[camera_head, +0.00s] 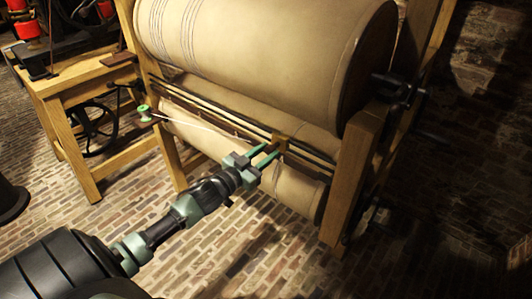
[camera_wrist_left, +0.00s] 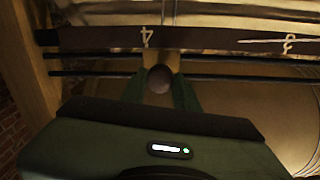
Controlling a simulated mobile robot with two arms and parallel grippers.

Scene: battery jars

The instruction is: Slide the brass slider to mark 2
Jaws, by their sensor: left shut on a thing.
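The brass slider (camera_head: 281,142) sits on dark rails that run across the front of the wooden frame, near their right end in the head view. My left gripper (camera_head: 267,156) reaches up to it, its green fingers shut on the slider's round knob. In the left wrist view the knob (camera_wrist_left: 159,79) is between the two fingers, and the slider's body is mostly hidden. A dark scale strip (camera_wrist_left: 215,40) behind it carries pale marks, turned over in this view. The slider stands at mark 4 (camera_wrist_left: 147,37), and mark 3 (camera_wrist_left: 289,44) is to its right. Mark 2 is not visible. My right gripper is not in view.
A large tan roller (camera_head: 260,50) is above the rails, with another tan roller (camera_head: 300,187) below. A green spool (camera_head: 144,112) with a pale cord is at the left. A wooden post (camera_head: 350,180) stands close to the right of the slider.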

